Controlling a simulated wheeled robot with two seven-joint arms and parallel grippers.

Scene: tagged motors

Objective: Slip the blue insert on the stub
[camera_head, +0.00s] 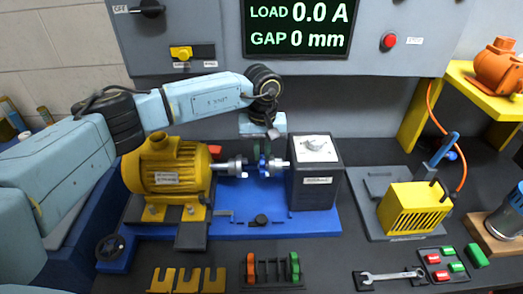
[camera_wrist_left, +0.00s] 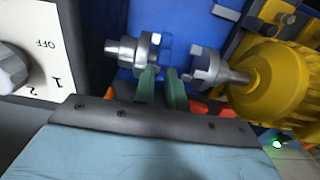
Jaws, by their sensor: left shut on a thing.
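My left gripper (camera_head: 262,150) reaches in from above with green fingertips and is shut on the small blue insert (camera_head: 262,167), between the two shaft ends. The insert sits right beside the silver hub (camera_head: 276,167) on the grey box's shaft; whether it is seated there I cannot tell. A silver hub on the motor's shaft (camera_head: 232,167) faces it from the left, with a gap between. In the left wrist view the green fingertips (camera_wrist_left: 163,88) lie between the box-side hub (camera_wrist_left: 140,50) and the motor-side hub (camera_wrist_left: 207,65); the insert is largely hidden. My right gripper is out of view.
The yellow motor (camera_head: 168,172) and the grey box with a dial (camera_head: 315,178) flank the gripper on a blue base (camera_head: 300,222). A rack with orange and green pieces (camera_head: 270,270), yellow brackets (camera_head: 188,281) and a wrench (camera_head: 392,276) lie in front. The display reads 0.0 A and 0 mm.

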